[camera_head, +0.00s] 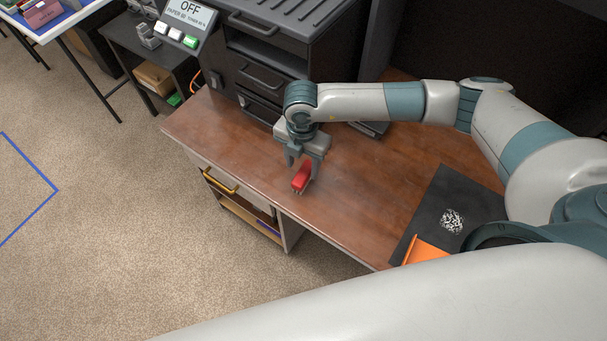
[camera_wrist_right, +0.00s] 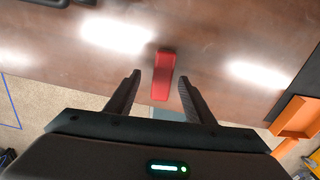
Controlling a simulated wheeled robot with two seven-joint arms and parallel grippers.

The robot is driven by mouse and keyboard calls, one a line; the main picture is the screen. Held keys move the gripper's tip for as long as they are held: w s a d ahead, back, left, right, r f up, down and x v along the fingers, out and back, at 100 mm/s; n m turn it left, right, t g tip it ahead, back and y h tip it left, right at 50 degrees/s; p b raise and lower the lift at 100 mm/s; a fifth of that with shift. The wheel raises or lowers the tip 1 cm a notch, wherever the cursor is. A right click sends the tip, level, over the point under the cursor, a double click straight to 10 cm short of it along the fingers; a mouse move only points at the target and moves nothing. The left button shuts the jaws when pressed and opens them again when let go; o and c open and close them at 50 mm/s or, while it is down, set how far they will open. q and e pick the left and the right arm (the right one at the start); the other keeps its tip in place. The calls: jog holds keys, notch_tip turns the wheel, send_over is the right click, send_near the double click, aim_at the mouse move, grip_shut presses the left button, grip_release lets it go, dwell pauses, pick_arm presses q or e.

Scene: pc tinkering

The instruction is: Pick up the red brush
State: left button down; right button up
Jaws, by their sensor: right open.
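The red brush (camera_head: 301,177) lies on the brown wooden desk (camera_head: 350,215), near its front edge. My right gripper (camera_head: 305,161) is just above the brush in the head view, pointing down. In the right wrist view the red brush (camera_wrist_right: 162,75) sits ahead of and between the two open fingers of my right gripper (camera_wrist_right: 160,84). Neither finger visibly touches it. My left gripper is not in view.
A black mat (camera_head: 438,190) with a black-and-white speckled patch lies on the desk at right, with an orange object (camera_head: 425,250) at its edge. Desk surface around the brush is clear.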

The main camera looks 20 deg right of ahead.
aim_at(304, 173)
jog(key=f, duration=0.1)
jog(key=f+p, duration=0.1)
jog(key=f, duration=0.1)
jog(key=shift+s+d, duration=0.1)
jog(key=shift+s, duration=0.15)
jog(key=shift+f, duration=0.45)
jog(key=c, duration=1.1)
